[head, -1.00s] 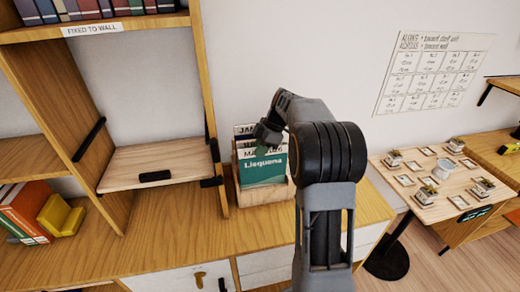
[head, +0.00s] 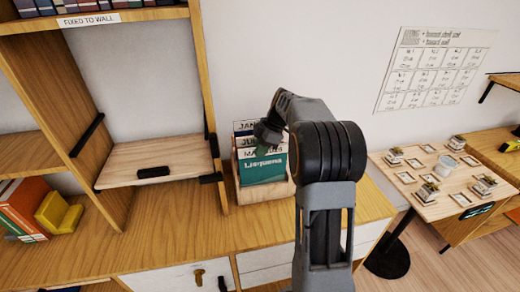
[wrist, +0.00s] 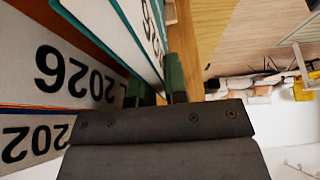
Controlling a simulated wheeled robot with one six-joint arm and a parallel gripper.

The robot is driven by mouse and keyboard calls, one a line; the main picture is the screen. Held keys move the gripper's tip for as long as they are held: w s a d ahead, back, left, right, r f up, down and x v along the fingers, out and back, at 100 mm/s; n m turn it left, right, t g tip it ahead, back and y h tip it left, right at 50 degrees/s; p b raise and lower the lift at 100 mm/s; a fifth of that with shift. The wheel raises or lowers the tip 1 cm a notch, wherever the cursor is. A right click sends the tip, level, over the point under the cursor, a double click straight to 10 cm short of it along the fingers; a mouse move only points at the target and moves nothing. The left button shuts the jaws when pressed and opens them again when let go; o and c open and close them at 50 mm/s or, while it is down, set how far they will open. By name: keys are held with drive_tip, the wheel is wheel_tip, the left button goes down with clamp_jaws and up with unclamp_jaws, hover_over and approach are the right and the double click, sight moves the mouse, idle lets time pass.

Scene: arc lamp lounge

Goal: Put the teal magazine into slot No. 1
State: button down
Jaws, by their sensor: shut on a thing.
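The teal magazine (head: 263,171), with white lettering on its front, stands in a wooden holder (head: 277,193) on the long counter. White dividers (head: 245,126) with black lettering show behind it. My gripper (head: 264,148) is at the magazine's top edge and is shut on it. In the wrist view my gripper (wrist: 155,90) has its green fingertips on either side of a teal-edged magazine (wrist: 146,38). White divider labels (wrist: 68,70) reading "2026" lie left of the fingers. No mark for slot No. 1 is readable.
A wooden bookcase (head: 205,75) stands left of the holder, with a pale shelf board (head: 155,165) in it. Orange and green books (head: 22,207) lean by a yellow bookend (head: 60,213). A small display table (head: 430,205) is at right. The counter in front is clear.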

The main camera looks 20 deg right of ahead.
drive_tip(key=shift+r+p, duration=2)
drive_tip(key=shift+r, duration=1.25)
wheel_tip(320, 180, down, 7)
drive_tip(key=b, duration=0.6)
idle(2.4)
drive_tip(key=c, duration=1.1)
unclamp_jaws()
drive_tip(key=shift+r, duration=0.15)
drive_tip(key=p+v, duration=0.1)
drive_tip(key=v, duration=1.3)
